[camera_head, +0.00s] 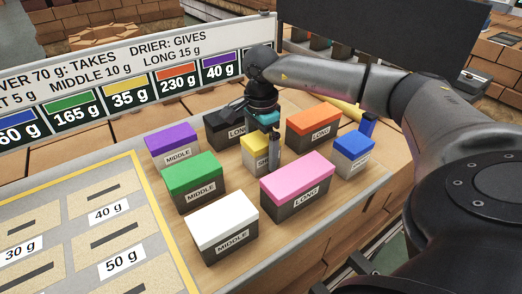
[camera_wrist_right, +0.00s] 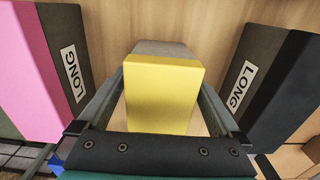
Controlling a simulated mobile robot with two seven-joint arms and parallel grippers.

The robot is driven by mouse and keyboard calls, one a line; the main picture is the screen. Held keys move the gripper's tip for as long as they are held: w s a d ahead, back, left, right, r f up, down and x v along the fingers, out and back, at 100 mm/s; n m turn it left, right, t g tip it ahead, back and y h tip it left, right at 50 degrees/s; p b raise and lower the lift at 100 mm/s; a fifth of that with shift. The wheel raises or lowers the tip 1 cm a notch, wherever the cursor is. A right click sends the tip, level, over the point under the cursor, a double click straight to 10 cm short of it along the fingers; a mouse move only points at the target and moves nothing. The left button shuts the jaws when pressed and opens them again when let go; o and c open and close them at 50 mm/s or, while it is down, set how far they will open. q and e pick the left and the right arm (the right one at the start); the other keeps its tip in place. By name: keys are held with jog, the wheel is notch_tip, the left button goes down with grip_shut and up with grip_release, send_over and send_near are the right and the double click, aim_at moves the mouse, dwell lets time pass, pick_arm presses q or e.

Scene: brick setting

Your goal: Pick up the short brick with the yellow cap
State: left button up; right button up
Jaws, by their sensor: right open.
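The short brick with the yellow cap (camera_head: 252,146) stands upright on the table among the other bricks; part of it is hidden behind my right gripper (camera_head: 270,138). In the right wrist view the yellow cap (camera_wrist_right: 163,92) fills the middle. My right gripper (camera_wrist_right: 163,80) is open, with one finger on each side of the brick. Whether the fingers touch it I cannot tell. My left gripper is not in view.
A pink long brick (camera_head: 298,172) and a black long brick (camera_head: 224,128) stand close on either side. Orange (camera_head: 313,120), blue (camera_head: 354,144), green (camera_head: 190,172), purple (camera_head: 171,137) and white (camera_head: 222,217) capped bricks surround them. A weight sign (camera_head: 150,60) stands behind; a marked board (camera_head: 85,235) lies left.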

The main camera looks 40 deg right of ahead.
jog(key=shift+c, duration=0.2)
grip_shut()
dwell(0.5)
jog(key=shift+r, duration=0.1)
